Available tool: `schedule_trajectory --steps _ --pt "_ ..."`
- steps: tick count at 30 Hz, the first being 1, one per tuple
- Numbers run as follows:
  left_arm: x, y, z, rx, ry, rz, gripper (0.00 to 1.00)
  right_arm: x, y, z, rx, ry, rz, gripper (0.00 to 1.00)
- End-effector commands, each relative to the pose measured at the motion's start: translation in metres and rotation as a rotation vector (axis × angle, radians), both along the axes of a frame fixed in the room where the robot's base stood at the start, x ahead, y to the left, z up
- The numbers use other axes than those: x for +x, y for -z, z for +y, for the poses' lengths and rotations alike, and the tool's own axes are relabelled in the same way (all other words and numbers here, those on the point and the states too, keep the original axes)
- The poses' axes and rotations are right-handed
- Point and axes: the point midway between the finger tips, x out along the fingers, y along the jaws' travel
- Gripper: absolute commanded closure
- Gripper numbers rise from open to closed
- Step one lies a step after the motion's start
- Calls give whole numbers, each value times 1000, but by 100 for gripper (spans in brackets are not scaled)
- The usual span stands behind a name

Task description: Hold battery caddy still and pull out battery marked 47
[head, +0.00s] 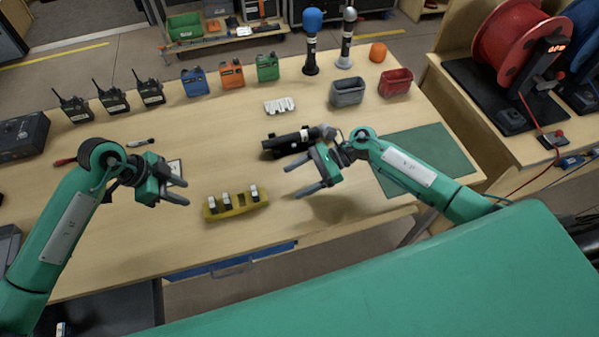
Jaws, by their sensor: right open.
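The yellow battery caddy (238,210) stands upright on the table near its front edge. Three pale-topped batteries stand in it: a left one (212,204), a middle one (227,198) and a right one (254,193). Their markings are too small to read, so I cannot tell which is 47. My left gripper (187,192) is open and empty, just left of the caddy and apart from it. My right gripper (291,182) is open and empty, to the right of the caddy and apart from it, its fingers pointing left toward it.
A black cylindrical device (288,142) lies behind my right gripper. A white item (280,106), a grey bin (347,92) and a red bin (396,83) sit farther back. Radios, coloured packs and two microphones line the far side. A green mat (425,155) lies right. Table around the caddy is clear.

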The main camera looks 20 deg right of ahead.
Motion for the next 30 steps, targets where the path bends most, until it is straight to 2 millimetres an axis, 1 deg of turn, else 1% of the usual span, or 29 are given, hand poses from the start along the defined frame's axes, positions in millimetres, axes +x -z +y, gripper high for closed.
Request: schedule_trajectory --steps 1,3,5,8,11,18,24,30 --pt "0 0 0 0 0 0 64 7 1 -3 -11 12 -5 30" --pt "0 0 0 0 0 0 64 13 2 -4 -19 23 -11 30" --pt "0 0 0 0 0 0 64 15 3 -2 -22 27 -13 30" --pt "0 0 0 0 0 0 64 16 7 6 -22 30 -12 30" --pt "0 0 0 0 0 0 64 16 12 21 -20 29 -12 30" --pt "0 0 0 0 0 0 64 15 31 65 -20 29 -12 30" --pt "0 0 0 0 0 0 64 15 44 98 -20 29 -12 30" --pt "0 0 0 0 0 0 64 15 52 117 -21 30 -12 30"
